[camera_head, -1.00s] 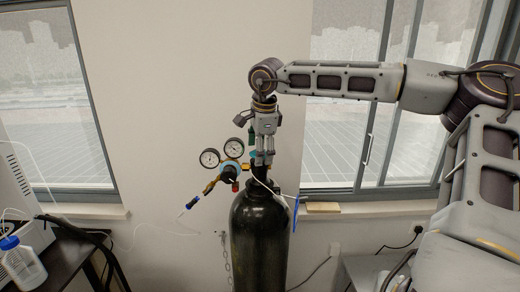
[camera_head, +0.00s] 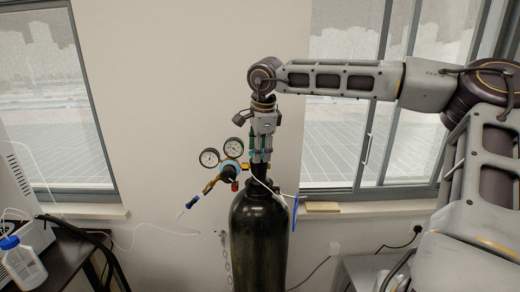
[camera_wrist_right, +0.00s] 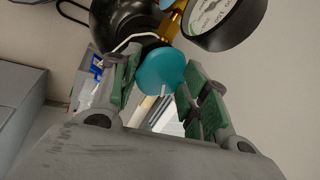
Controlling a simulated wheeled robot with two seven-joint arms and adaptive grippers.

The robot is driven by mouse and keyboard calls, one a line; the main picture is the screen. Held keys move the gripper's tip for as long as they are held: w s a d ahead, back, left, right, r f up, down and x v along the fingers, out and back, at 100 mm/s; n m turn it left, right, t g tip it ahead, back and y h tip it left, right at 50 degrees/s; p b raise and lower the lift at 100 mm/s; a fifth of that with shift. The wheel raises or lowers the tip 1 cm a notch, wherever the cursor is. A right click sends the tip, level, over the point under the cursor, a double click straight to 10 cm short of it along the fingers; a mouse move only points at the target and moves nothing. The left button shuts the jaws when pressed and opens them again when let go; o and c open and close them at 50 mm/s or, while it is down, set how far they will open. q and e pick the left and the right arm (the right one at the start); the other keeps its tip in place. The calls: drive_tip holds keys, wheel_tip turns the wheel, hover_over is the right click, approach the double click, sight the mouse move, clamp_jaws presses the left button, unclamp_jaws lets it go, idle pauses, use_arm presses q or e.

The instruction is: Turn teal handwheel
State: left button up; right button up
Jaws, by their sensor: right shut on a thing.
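The teal handwheel (camera_wrist_right: 162,68) is a round knob at the top of the black gas cylinder (camera_head: 259,235). In the right wrist view it sits between the two green-padded fingers of my right gripper (camera_wrist_right: 157,85), which is shut on it. In the head view my right gripper (camera_head: 261,157) points straight down over the cylinder's top, and its fingers mostly hide the handwheel. My left gripper is not in view.
A regulator with two round gauges (camera_head: 209,158) juts out left of the cylinder valve, close to my right gripper. A white tube runs by the valve. A dark table (camera_head: 62,262) with a bottle (camera_head: 22,262) stands at the left. Windows and wall are behind.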

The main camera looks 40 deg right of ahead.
drive_tip(key=shift+w+m, duration=0.1)
drive_tip(key=shift+m, duration=0.2)
drive_tip(key=m+h+b, duration=0.1)
drive_tip(key=m, duration=0.3)
drive_tip(key=shift+w+g+b, duration=0.15)
drive_tip(key=shift+g+b, duration=0.25)
drive_tip(key=m, duration=0.3)
drive_tip(key=shift+w+a+g+h+b, duration=0.1)
drive_tip(key=shift+a+g+h+b, duration=0.05)
drive_tip(key=shift+g+h+b, duration=0.25)
drive_tip(key=shift+c, duration=0.2)
drive_tip(key=shift+w+m+g, duration=0.1)
drive_tip(key=shift+m+g, duration=0.3)
drive_tip(key=shift+m, duration=0.8)
